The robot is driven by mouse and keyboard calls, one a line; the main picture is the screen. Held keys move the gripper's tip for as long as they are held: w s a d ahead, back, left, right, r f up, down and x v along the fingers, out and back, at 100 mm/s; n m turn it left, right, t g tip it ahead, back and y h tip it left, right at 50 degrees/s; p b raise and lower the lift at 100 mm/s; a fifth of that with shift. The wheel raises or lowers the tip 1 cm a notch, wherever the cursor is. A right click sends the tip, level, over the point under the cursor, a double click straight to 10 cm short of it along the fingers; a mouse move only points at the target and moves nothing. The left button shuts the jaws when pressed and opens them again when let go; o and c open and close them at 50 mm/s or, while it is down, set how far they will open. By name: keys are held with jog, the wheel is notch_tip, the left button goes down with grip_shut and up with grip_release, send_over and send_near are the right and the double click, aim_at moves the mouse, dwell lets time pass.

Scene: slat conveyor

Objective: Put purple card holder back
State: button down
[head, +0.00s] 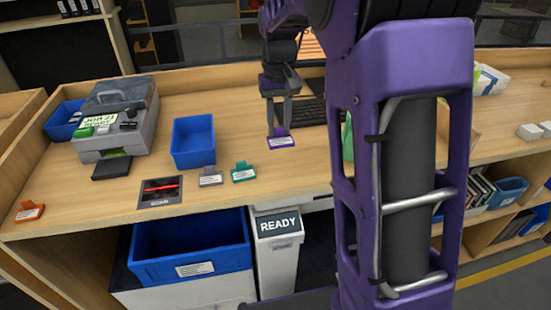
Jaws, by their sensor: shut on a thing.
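The purple card holder (281,142) is at the desk's middle, to the right of the teal card holder. Its white label faces forward. My gripper (279,118) points down from above and is shut on the purple card holder's upper part. Whether the holder touches the desk or hangs just above it, I cannot tell. A teal card holder (243,172) and a grey card holder (210,177) stand side by side on the desk to its left. An orange card holder (29,211) stands alone at the desk's far left front.
A blue bin (193,142) stands behind the grey holder. A grey printer (117,120) and a scan pad (160,191) are further left. A keyboard (309,113) lies behind my gripper. My purple arm hides much of the right side. A green object (347,140) is beside it.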

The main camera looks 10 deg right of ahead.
jog(key=shift+w+f, duration=0.15)
notch_tip(320, 180, down, 9)
jog(key=shift+f+b, duration=0.1)
jog(key=shift+b, duration=0.35)
jog(key=shift+f, duration=0.15)
jog(key=c, duration=0.6)
grip_release()
notch_tip(320, 180, up, 12)
jog(key=shift+r+p, duration=0.25)
jog(key=shift+p, duration=0.35)
